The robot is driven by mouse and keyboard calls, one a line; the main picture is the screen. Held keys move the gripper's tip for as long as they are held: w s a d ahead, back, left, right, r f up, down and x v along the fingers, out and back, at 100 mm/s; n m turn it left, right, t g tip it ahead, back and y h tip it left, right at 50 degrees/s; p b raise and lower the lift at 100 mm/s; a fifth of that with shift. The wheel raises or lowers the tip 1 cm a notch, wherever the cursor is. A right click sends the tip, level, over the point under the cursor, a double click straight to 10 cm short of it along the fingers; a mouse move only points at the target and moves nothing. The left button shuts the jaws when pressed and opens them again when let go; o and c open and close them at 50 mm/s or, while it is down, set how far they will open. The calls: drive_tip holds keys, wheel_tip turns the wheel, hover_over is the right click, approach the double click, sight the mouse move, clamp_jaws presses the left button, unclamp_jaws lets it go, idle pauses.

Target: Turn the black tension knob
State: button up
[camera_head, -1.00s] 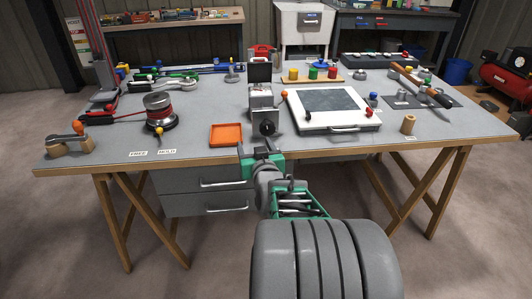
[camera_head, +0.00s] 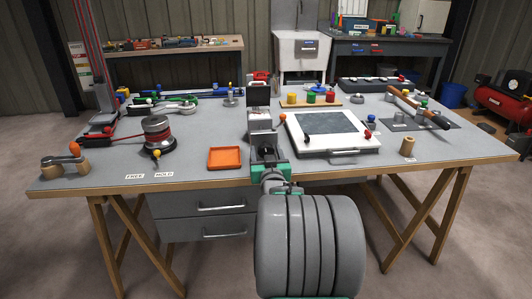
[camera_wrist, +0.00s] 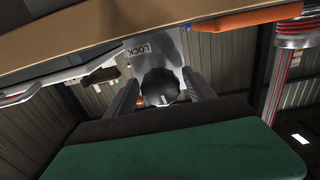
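The black tension knob (camera_wrist: 158,84) is round with a light mark on its face and sits on the front of a grey metal housing (camera_head: 261,120) at the table's front middle. In the wrist view it is straight ahead, between the two fingers of my gripper (camera_wrist: 161,90). The fingers are apart, one on each side of the knob, with a gap visible on both sides. In the head view my gripper (camera_head: 268,155) is in front of the housing and hides the knob. A "LOCK" label (camera_wrist: 138,49) shows beside the knob in the wrist view.
An orange tray (camera_head: 225,158) lies just left of the housing. A white framed board (camera_head: 345,152) with red and dark knobs is close on the right. A winch drum (camera_head: 157,134) stands further left. The table's front edge (camera_head: 400,171) runs beneath my gripper.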

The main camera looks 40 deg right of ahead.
drive_tip(key=c, duration=1.2)
drive_tip(key=shift+f+m+b, duration=0.1)
drive_tip(key=shift+m+b, duration=0.65)
drive_tip(key=shift+m, duration=0.25)
drive_tip(key=m, duration=0.2)
drive_tip(key=shift+m+b, duration=0.3)
drive_tip(key=shift+b, duration=0.1)
drive_tip(key=o, duration=1.4)
drive_tip(key=shift+c, duration=0.2)
